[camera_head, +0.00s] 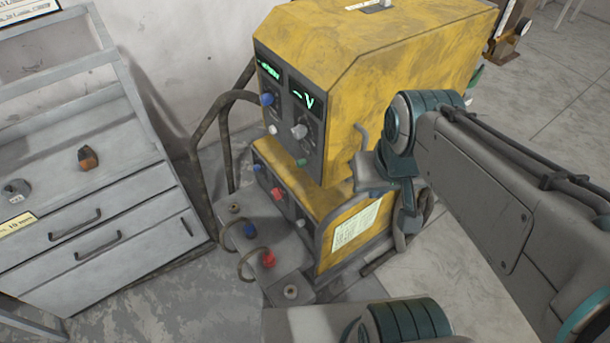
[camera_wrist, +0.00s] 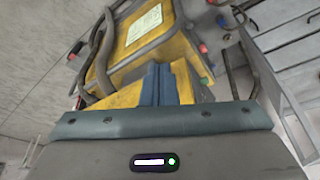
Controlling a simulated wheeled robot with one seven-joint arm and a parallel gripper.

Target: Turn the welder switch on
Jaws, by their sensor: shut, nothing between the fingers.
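The yellow welder (camera_head: 375,45) stands upright against the wall in the head view. Its dark front panel (camera_head: 290,110) has two lit green displays and several knobs. A small grey and white fitting (camera_head: 380,7), possibly the switch, sits on its top at the picture's upper edge. My gripper (camera_head: 361,132) is in front of the welder's right side, shut and empty. In the wrist view, my shut blue fingers (camera_wrist: 160,80) overlap the yellow welder (camera_wrist: 180,48); I cannot tell whether they touch it.
A grey drawer cabinet (camera_head: 95,220) stands left, with an orange-brown object (camera_head: 88,157) on it. Colored connectors, including a red one (camera_head: 267,259), sit low in front. Open floor lies right of the welder.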

